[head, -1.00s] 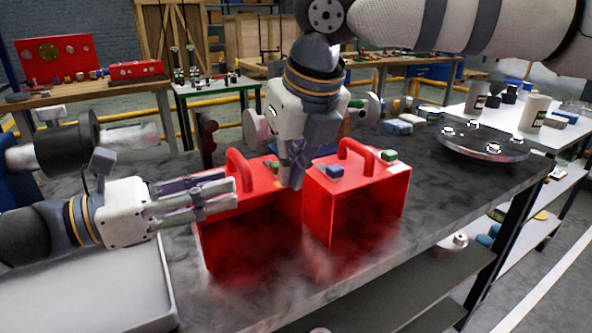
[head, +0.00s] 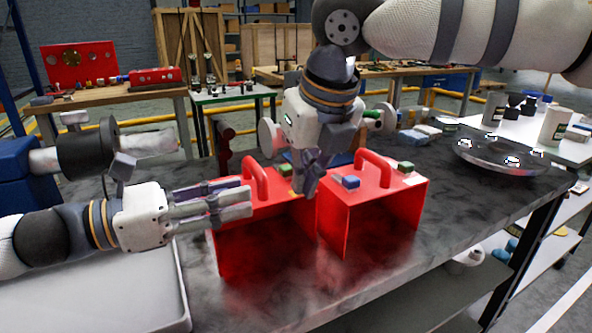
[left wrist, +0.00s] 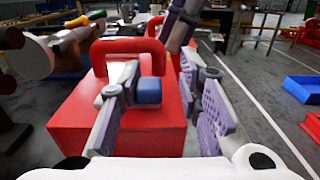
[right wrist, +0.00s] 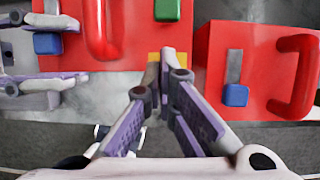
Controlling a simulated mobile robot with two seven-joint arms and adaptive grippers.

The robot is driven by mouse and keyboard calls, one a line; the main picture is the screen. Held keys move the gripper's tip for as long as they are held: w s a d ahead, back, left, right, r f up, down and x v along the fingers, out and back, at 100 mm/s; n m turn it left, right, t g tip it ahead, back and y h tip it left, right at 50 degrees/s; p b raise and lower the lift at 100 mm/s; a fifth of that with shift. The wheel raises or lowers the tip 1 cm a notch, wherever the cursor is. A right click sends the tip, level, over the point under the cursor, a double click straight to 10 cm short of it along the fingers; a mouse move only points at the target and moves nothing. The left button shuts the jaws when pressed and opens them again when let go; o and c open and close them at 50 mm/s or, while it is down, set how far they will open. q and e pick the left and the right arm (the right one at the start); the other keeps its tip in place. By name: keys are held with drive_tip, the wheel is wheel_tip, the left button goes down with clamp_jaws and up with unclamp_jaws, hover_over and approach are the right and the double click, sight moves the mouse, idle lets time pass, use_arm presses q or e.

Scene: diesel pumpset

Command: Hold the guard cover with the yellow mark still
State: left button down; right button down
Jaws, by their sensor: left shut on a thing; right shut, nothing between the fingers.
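Two red guard covers with arched handles stand side by side on the dark bench. The one with the yellow mark (right wrist: 153,58) is the left cover (head: 260,240). It also shows in the left wrist view (left wrist: 85,120). The exact contact is partly hidden. My right gripper (head: 306,189) is shut and empty, pointing down, its tips at the yellow mark beside the gap between the covers; contact cannot be told.
The other red cover (head: 372,215) stands close on the right, with a blue block (head: 350,182) on top. A round metal flange (head: 510,158) lies at the bench's right end. A pale tray (head: 90,290) is at the near left. The bench front is mostly clear.

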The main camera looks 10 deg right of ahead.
drive_tip(key=s+v, duration=0.1)
drive_tip(key=v, duration=0.9)
drive_tip(key=shift+s+d, duration=0.25)
drive_tip(key=shift+s, duration=0.05)
use_arm(q)
drive_tip(key=c, duration=1.1)
unclamp_jaws()
